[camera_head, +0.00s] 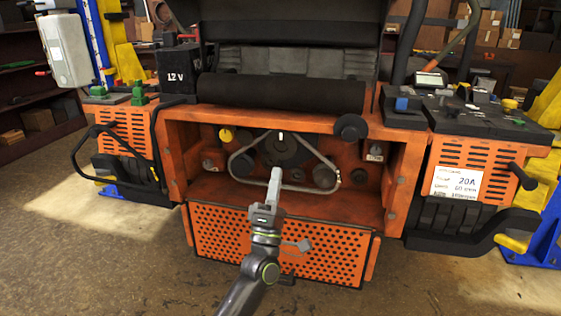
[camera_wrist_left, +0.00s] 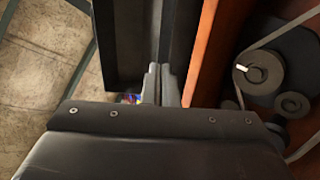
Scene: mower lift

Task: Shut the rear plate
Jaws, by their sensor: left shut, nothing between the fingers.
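The rear plate (camera_head: 215,240) is an orange perforated panel at the bottom of the mower's back. It hangs open below an orange-framed compartment, with a small grey latch (camera_head: 300,246) on it. The open compartment shows a belt (camera_head: 318,160) looped around dark pulleys (camera_head: 282,150). My left gripper (camera_head: 275,178) is shut and empty, in front of the compartment opening and over the plate's upper edge. Its arm hides the plate's middle. In the left wrist view its fingers (camera_wrist_left: 162,84) are together beside a dark panel, with the pulleys (camera_wrist_left: 258,72) to the right. My right gripper is not in view.
A black roller (camera_head: 280,92) lies above the compartment. Black side bars (camera_head: 100,160) and a black knob (camera_head: 351,127) stick out near it. Blue and yellow lift posts stand at both sides. The concrete floor (camera_head: 90,250) in front is clear.

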